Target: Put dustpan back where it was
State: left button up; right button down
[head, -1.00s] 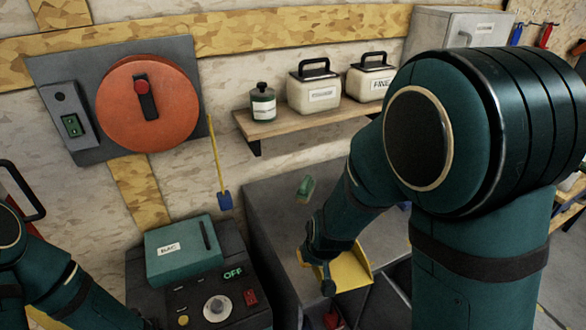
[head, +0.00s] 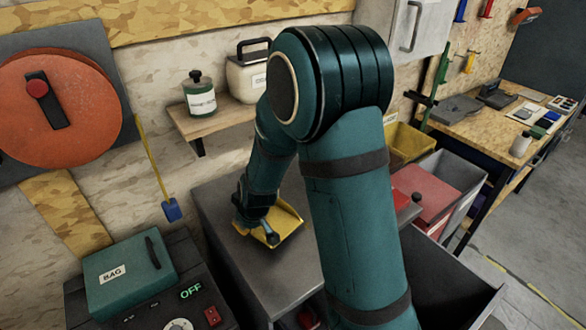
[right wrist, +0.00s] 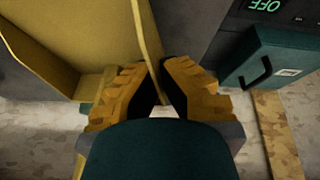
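The yellow dustpan (head: 287,222) shows over the grey cabinet top (head: 285,270) in the head view, partly hidden by my right arm. I cannot tell whether it rests on the top or hangs just above it. My right gripper (head: 258,232) is at its near left side. In the right wrist view, the yellow finger pads of my right gripper (right wrist: 160,82) close on a thin yellow part of the dustpan (right wrist: 95,40). The dustpan's broad faces fill the upper left there. My left gripper is not in view.
A wooden wall shelf (head: 215,122) with a bottle (head: 199,95) and a white canister (head: 247,78) is behind. A control box (head: 125,270) stands left of the cabinet. Bins, including a red one (head: 425,195), and an open drawer (head: 450,275) are to the right.

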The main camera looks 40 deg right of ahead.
aim_at(275, 210)
jog(key=shift+n, duration=0.3)
jog(key=d, duration=0.3)
jog(key=d+f, duration=0.1)
jog(key=d, duration=0.2)
jog(key=w+d+b, duration=0.1)
jog(key=d, duration=0.3)
jog(key=shift+d+f, duration=0.1)
jog(key=shift+f, duration=0.25)
jog(key=shift+n+h, duration=0.3)
jog(key=shift+n, duration=0.1)
jog(key=d, duration=0.3)
jog(key=s+d+b, duration=0.1)
jog(key=d, duration=0.6)
jog(key=shift+s+f, duration=0.25)
jog(key=shift+s, duration=0.05)
jog(key=shift+w+d, duration=0.1)
jog(key=shift+d, duration=0.05)
jog(key=w+d, duration=0.1)
jog(key=w, duration=0.8)
jog(key=w+d, duration=0.1)
jog(key=w, duration=0.4)
jog(key=shift+w+d, duration=0.15)
jog(key=shift+d, duration=0.2)
jog(key=w, duration=0.3)
jog(key=shift+w+d+f, duration=0.15)
jog(key=shift+d+f, duration=0.15)
jog(key=shift+f, duration=0.4)
